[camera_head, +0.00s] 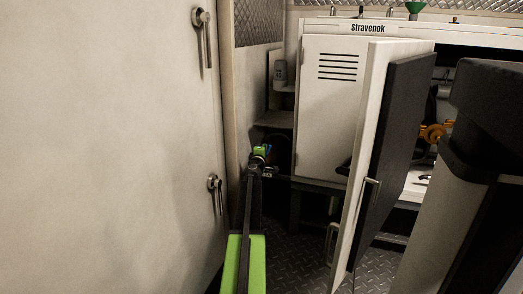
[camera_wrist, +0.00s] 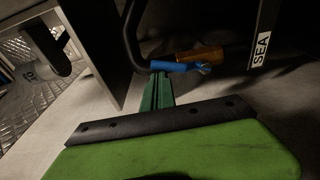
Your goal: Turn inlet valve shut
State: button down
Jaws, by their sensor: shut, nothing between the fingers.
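The inlet valve shows in the wrist view as a blue handle (camera_wrist: 175,66) in front of a brass-coloured body (camera_wrist: 204,54) on a dark pipe (camera_wrist: 134,40). The handle lies roughly sideways. My gripper (camera_wrist: 160,76), with green fingers, is shut and empty, its tips at the left part of the blue handle. I cannot tell whether they touch it. In the head view my gripper (camera_head: 261,152) is small, at the left end of the chiller frame, with a bit of blue (camera_head: 268,149) beside it. The rest of the valve is hidden there.
The white Stravenok cabinet (camera_head: 322,125) stands right of my arm. An open door (camera_head: 362,140) with dark lining sticks out toward me. A large pale door (camera_head: 110,150) with handles is close on the left. Patterned metal floor (camera_head: 300,255) shows between.

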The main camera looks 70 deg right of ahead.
jog(key=shift+s+d, duration=0.15)
jog(key=shift+s, duration=0.5)
jog(key=c, duration=2.1)
grip_release()
jog(key=a, duration=0.5)
jog(key=s+a, duration=0.1)
jog(key=a, duration=0.5)
jog(key=s+a, duration=0.1)
jog(key=a, duration=0.5)
jog(key=shift+a, duration=0.2)
